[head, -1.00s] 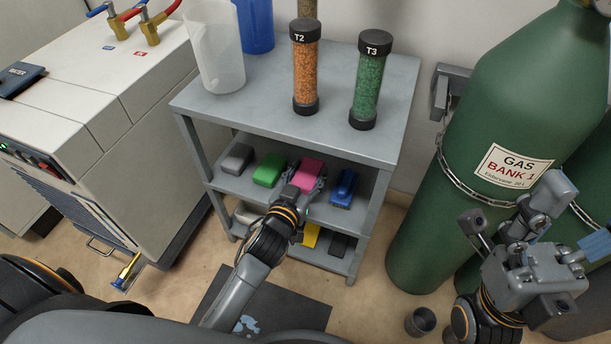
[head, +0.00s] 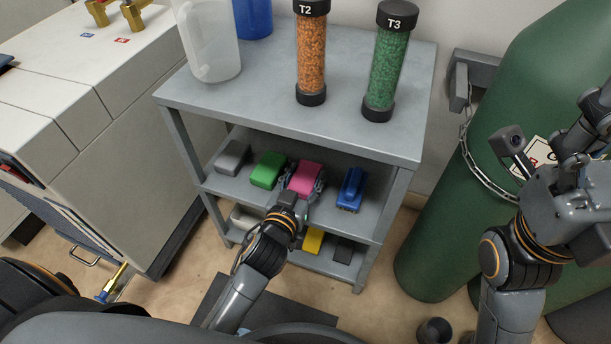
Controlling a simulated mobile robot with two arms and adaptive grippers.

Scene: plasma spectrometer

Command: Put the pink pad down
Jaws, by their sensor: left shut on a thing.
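The pink pad (head: 305,176) is at the middle shelf of the grey rack, between a green pad (head: 268,170) and a blue brush-like item (head: 351,188). My left gripper (head: 301,190) reaches in from the front and is shut on the pink pad. I cannot tell whether the pad touches the shelf (head: 230,190).
A grey pad (head: 232,158) lies left of the green one. Yellow (head: 313,239) and dark items lie on the lower shelf. The rack's top (head: 260,110) overhangs the middle shelf and bears tubes T2 (head: 311,55) and T3 (head: 388,65) and a clear jug (head: 210,45).

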